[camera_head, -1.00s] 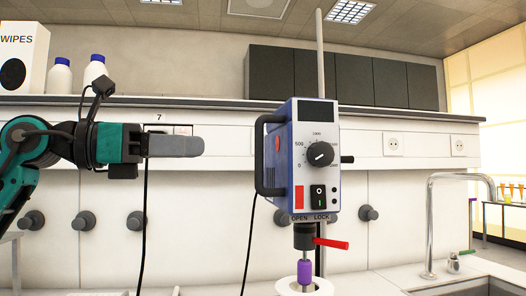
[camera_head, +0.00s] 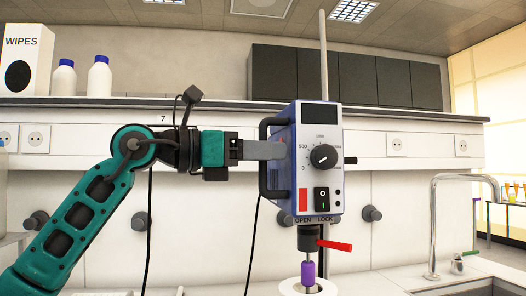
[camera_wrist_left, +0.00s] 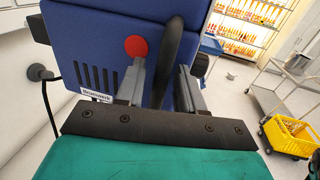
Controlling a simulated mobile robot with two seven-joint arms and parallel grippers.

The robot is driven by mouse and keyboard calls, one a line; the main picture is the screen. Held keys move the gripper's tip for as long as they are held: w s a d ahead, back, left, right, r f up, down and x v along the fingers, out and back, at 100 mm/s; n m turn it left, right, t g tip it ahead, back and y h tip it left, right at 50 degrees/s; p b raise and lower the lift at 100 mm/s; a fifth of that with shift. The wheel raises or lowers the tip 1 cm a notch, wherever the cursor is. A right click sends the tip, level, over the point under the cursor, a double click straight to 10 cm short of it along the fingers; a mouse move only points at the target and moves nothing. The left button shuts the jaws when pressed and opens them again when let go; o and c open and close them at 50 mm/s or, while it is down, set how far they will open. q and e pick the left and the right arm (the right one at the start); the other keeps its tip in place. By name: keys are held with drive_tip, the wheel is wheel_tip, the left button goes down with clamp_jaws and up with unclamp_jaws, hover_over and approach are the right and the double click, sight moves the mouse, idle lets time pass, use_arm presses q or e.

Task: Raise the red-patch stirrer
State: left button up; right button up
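The stirrer (camera_head: 311,160) is a blue box with a white front, a dial, a switch and a red rectangle, held on a metal rod (camera_head: 323,60). A black handle (camera_head: 264,180) runs along its left side. In the left wrist view the stirrer's blue side (camera_wrist_left: 90,50) carries a round red patch (camera_wrist_left: 136,46). My left gripper (camera_head: 280,150) reaches the handle from the left. In the left wrist view its fingers (camera_wrist_left: 162,85) stand apart, with the black handle (camera_wrist_left: 172,50) between them and gaps visible. My right gripper is out of view.
A red lever (camera_head: 334,245) and chuck sit below the stirrer, with a purple-collared shaft (camera_head: 308,272) in a white vessel (camera_head: 293,289). A tap (camera_head: 432,225) stands right. A shelf with a wipes box (camera_head: 22,55) and bottles runs behind.

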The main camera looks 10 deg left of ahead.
use_arm(q)
drive_tip(key=shift+c, duration=0.2)
clamp_jaws()
idle(0.3)
